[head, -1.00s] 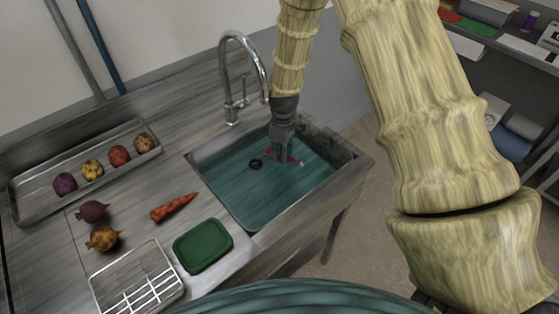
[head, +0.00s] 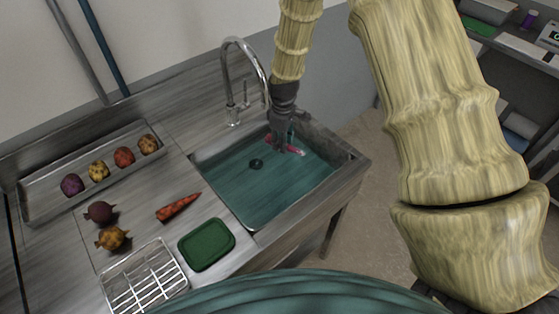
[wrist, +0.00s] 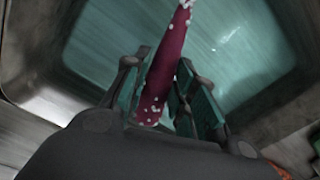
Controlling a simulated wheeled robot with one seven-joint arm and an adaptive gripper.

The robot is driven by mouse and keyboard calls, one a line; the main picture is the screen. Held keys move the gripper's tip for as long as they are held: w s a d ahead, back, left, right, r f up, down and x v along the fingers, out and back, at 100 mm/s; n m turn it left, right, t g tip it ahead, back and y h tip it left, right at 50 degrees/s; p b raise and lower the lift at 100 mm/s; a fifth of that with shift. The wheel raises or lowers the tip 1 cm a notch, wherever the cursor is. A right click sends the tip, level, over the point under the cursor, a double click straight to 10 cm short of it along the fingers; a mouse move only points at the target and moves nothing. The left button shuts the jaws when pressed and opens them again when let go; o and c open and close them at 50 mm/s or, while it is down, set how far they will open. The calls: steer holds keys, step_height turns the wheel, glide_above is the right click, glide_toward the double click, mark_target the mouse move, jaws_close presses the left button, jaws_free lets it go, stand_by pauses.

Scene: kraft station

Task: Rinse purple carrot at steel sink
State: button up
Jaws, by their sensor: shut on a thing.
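The purple carrot (wrist: 166,72) is long, dark magenta and dotted with white specks. My gripper (wrist: 158,97) is shut on it, with a green-padded finger on either side, in the wrist view. In the head view my gripper (head: 281,146) is down inside the steel sink (head: 240,208), and the carrot (head: 292,149) shows as a small pink piece beside the fingers. The sink's inside is teal. The chrome faucet (head: 236,47) arches over its back left corner. I cannot tell whether water is running.
An orange carrot (head: 178,206), two round roots (head: 99,212), a green board (head: 207,244) and a wire rack (head: 145,282) are on the counter left of the sink. A tray (head: 45,205) behind holds several roots. A dark drain (head: 256,164) shows in the basin.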

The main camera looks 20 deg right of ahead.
steer(key=shift+r+p, duration=1.5)
steer(key=shift+r, duration=1.05)
stand_by(0.5)
steer(key=shift+r+p, duration=1.4)
steer(key=shift+r, duration=0.65)
